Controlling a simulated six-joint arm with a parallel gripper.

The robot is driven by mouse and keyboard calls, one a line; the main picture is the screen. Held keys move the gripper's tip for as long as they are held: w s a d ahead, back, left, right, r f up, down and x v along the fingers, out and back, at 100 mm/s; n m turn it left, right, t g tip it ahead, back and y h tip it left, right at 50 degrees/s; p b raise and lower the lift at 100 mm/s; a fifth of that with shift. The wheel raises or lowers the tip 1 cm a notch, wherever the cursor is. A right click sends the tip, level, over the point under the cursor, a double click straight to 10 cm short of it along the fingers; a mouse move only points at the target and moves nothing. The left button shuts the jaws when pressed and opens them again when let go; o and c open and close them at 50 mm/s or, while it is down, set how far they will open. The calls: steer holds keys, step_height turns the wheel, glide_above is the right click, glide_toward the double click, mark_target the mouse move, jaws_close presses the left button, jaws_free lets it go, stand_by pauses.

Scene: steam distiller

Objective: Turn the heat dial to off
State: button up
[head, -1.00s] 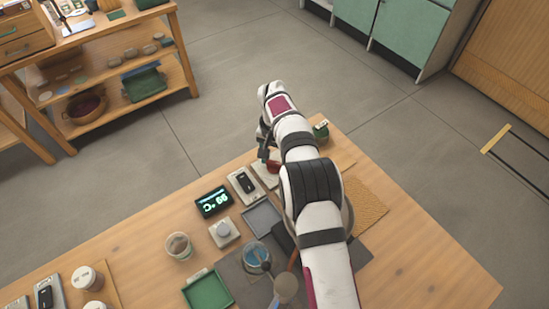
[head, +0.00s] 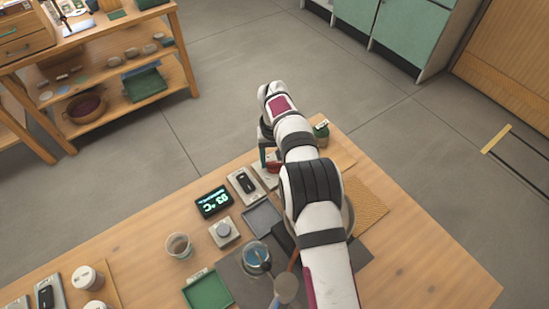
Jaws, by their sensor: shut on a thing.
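A red dial (head: 273,168) sits on a pale plate (head: 261,180) near the far edge of the wooden table, partly hidden by my wrist and fingers. My gripper (head: 268,160) points down over it, its dark greenish fingers shut on the red dial. Any marking on the dial is too small or hidden to read.
A switch plate (head: 244,184), a grey knob on a plate (head: 223,230), a grey tray (head: 262,219), a cup (head: 179,246), a glass vessel (head: 257,254) and a green tray (head: 208,289) stand close by. A small green container (head: 321,131) stands just right of my wrist.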

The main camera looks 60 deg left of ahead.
mark_target(275, 162)
steer(key=o, duration=1.4)
steer(key=shift+c, duration=0.2)
step_height(275, 162, up, 16)
steer(key=shift+f, duration=0.1)
